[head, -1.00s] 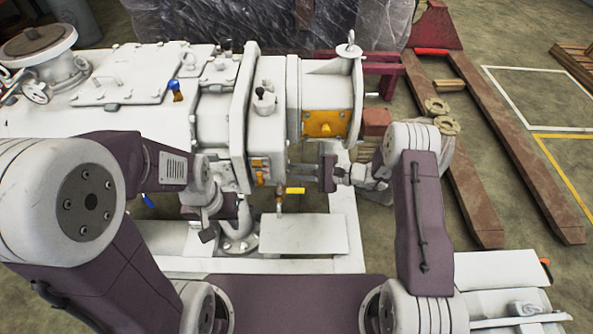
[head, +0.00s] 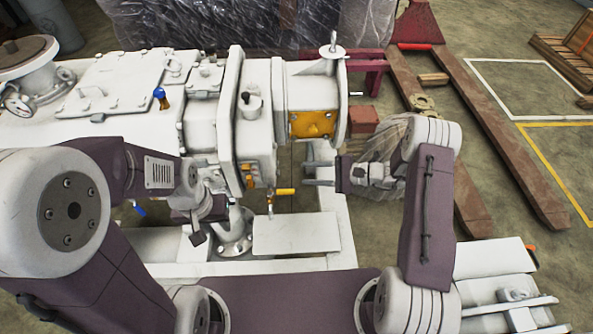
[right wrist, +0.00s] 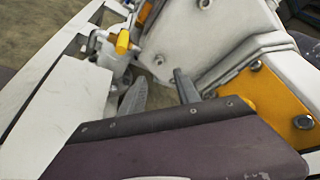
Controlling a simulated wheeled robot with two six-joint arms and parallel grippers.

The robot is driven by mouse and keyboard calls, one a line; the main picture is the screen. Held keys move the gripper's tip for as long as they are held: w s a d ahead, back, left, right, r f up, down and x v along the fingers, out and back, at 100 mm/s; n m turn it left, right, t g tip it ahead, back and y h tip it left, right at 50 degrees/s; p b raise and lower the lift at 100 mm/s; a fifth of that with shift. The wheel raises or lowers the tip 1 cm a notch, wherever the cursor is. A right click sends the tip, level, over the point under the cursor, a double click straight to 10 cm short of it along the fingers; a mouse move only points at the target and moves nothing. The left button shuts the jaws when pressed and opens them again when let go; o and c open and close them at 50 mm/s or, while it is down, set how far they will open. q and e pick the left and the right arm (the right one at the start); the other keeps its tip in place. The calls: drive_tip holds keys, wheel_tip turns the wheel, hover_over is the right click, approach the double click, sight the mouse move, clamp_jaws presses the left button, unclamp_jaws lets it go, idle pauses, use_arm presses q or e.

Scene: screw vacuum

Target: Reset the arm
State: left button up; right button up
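The white screw vacuum machine (head: 130,105) fills the left and middle of the head view, with an orange panel (head: 310,124) near its right end. The panel also shows in the right wrist view (right wrist: 270,97). My right gripper (head: 308,175) is below and beside that end, its two fingers apart and nothing seen between them. Its fingers also show in the right wrist view (right wrist: 160,92). My left gripper (head: 197,236) points down in front of the machine, near a pipe flange. Its fingertips are small and dark, so their opening is unclear.
A yellow-handled valve (head: 285,191) sits low on the machine, left of my right gripper; it also shows in the right wrist view (right wrist: 122,42). A white plate (head: 297,234) lies below it. A plastic-wrapped item (head: 392,140) is behind my right wrist.

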drive_tip(key=shift+s+d+r, duration=0.1)
drive_tip(key=shift+s+d, duration=0.05)
drive_tip(key=shift+d, duration=0.25)
